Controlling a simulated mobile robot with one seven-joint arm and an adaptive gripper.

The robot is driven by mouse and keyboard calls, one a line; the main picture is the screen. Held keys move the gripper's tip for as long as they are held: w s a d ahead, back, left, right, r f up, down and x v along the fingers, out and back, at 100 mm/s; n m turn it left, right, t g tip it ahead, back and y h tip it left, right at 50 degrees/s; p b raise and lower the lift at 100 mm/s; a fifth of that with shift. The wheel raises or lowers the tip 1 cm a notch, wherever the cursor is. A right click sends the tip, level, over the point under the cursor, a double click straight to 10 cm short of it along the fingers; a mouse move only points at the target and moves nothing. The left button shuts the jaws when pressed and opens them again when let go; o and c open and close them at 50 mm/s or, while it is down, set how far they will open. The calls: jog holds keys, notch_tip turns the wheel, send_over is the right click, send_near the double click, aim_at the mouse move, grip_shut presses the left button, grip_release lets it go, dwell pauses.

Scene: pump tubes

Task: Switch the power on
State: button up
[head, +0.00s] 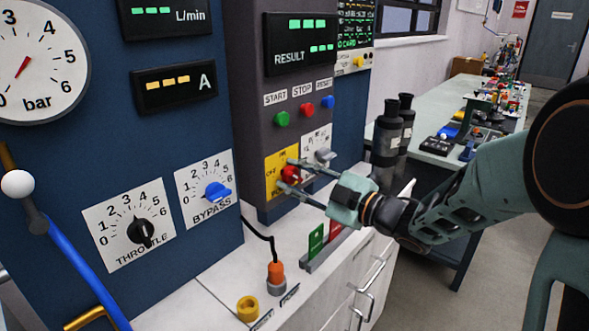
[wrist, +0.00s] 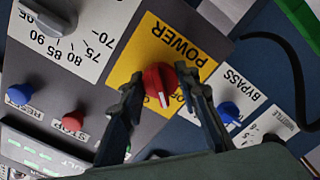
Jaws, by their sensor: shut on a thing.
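The red power switch (head: 290,174) is a rotary knob on a yellow plate (head: 272,172) on the grey panel column. It shows larger in the wrist view (wrist: 158,80), beside the word POWER, with a white pointer line. My gripper (head: 286,174) has one finger on each side of the knob and is shut on it; the two fingers also show in the wrist view (wrist: 161,84). An "OFF" label shows on the plate in the head view, but a finger partly hides the lettering in the wrist view. I cannot tell which position the pointer marks.
Green start (head: 282,119), red stop (head: 307,109) and blue reset (head: 328,102) buttons sit above the plate. A grey selector knob (head: 325,155) is close on the right. The blue bypass knob (head: 217,193) is to the left. Black cylinders (head: 387,140) stand behind my wrist.

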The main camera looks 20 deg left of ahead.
jog(key=m+p, duration=0.4)
jog(key=m, duration=0.1)
jog(key=shift+r+m, duration=0.15)
jog(key=shift+m, duration=0.15)
jog(key=shift+m+p, duration=1.75)
jog(key=shift+m, duration=0.35)
jog(key=shift+f, duration=0.2)
jog(key=o, duration=1.2)
jog(key=v, duration=1.2)
